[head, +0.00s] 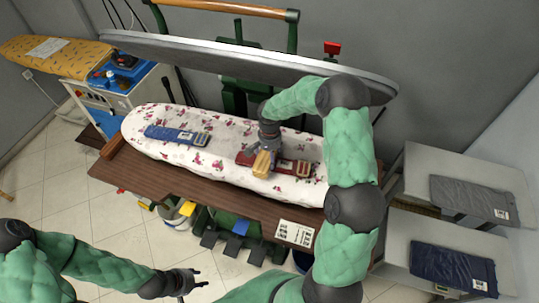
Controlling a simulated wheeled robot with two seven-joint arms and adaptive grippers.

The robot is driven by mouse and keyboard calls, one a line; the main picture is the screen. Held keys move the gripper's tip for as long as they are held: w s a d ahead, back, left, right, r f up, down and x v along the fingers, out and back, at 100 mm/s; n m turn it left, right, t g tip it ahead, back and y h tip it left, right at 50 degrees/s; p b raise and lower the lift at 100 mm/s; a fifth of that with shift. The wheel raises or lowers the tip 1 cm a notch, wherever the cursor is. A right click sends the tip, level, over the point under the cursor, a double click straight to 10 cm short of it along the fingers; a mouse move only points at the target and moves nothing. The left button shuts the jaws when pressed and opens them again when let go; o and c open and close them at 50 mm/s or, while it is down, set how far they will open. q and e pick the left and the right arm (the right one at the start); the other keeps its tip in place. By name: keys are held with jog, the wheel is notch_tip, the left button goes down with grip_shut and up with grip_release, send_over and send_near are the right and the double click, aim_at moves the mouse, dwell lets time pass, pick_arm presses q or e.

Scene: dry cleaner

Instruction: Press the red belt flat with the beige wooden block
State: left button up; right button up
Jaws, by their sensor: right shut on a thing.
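The red belt (286,166) lies folded on the floral padded pressing board (225,127), toward its right half. The beige wooden block (262,164) is at the left part of the belt, held in my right gripper (264,148), which is shut on it. I cannot tell whether the block touches the belt or hovers just above it. The gripper and block hide part of the belt. My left gripper (193,282) is low at the front, over the floor and away from the board, with its fingers apart and nothing between them.
A blue folded belt (177,135) lies on the board's left half. The press's grey upper plate (225,58) hangs behind and above the board. A brown wooden shelf (190,187) edges the front. Folded grey (470,198) and navy garments (452,270) lie on side tables at right.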

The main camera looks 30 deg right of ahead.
jog(key=shift+f+b, duration=0.5)
jog(key=shift+f, duration=0.05)
dwell(1.1)
jog(key=shift+r, duration=0.15)
jog(key=shift+r+p, duration=1.6)
jog(key=shift+r, duration=1.8)
